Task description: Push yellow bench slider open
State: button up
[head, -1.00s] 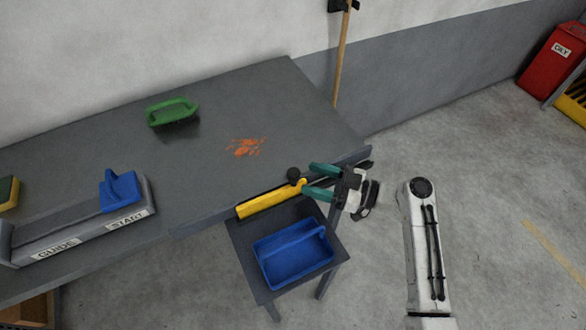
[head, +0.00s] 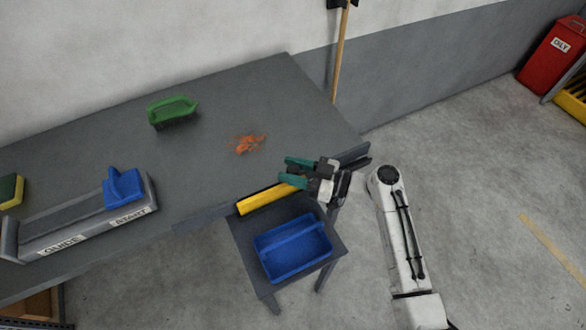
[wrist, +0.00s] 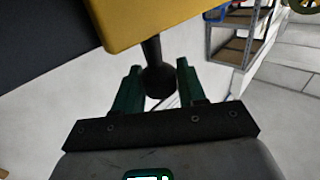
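The yellow slider (head: 262,201) is a long bar along the bench's front edge. In the wrist view its yellow end (wrist: 150,22) fills the top, with a black knob (wrist: 158,80) on a short stem. My gripper (head: 285,169) is at the slider's right end, with its teal fingers apart. In the wrist view my gripper (wrist: 159,68) has one finger on each side of the knob, with small gaps visible. In the head view the knob is hidden by my gripper.
The grey bench (head: 215,165) holds a green brush (head: 172,110), orange debris (head: 246,143) and a blue block (head: 123,187) on a grey guide (head: 75,222). A blue tray (head: 292,250) sits on a low stand below the slider. The floor to the right is open.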

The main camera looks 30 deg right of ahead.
grip_shut()
jog(key=shift+d, duration=0.1)
jog(key=shift+d+f+b, duration=0.15)
jog(key=shift+d+b, duration=0.15)
jog(key=shift+b, duration=0.1)
jog(key=d+b, duration=1.2)
jog(key=d, duration=0.6)
jog(key=shift+d+b, duration=0.3)
jog(key=shift+b, duration=0.1)
jog(key=shift+o, duration=2.2)
grip_release()
jog(key=shift+d, duration=0.1)
jog(key=shift+s, duration=0.1)
